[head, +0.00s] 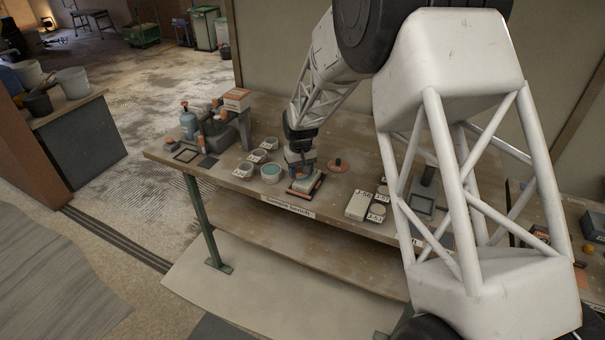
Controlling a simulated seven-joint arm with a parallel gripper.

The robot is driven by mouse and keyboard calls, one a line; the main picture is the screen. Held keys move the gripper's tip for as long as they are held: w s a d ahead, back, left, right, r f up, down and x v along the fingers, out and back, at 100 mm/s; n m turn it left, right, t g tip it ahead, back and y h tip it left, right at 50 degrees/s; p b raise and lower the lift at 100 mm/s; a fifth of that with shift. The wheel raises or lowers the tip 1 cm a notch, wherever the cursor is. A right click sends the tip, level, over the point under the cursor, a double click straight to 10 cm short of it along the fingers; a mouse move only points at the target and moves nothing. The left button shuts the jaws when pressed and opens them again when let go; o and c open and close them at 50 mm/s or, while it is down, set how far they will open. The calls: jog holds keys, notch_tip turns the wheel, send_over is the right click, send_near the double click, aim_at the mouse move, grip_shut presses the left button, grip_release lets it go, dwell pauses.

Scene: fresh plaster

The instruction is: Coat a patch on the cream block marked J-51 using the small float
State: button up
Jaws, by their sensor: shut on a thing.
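My gripper (300,166) is low over the sample bench (225,168), left of the picture's middle. It is shut on a small tool, apparently the small float; its shape is mostly hidden by the fingers. Directly beneath is a dark, flat item with orange edges (314,187); I cannot tell whether the tool touches it. Small labels stand around these, one seeming to read J-51, but the print is too small to match surely to a piece.
Several small tubs (271,174) stand left of my gripper, one with teal contents. A reddish round lid (338,165) lies right of my gripper. My arm hides part of the bench's right side.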

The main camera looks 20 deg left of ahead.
aim_at(311, 180)
jog(key=shift+w+d, duration=0.15)
jog(key=shift+d, duration=1.8)
jog(key=shift+f, duration=0.1)
jog(key=shift+a, duration=1.5)
jog(key=shift+a+r, duration=0.2)
jog(key=shift+a, duration=0.3)
notch_tip(311, 180, up, 7)
jog(key=shift+f, duration=0.1)
jog(key=shift+r, duration=0.5)
jog(key=shift+s+d, duration=0.2)
jog(key=shift+s, duration=0.6)
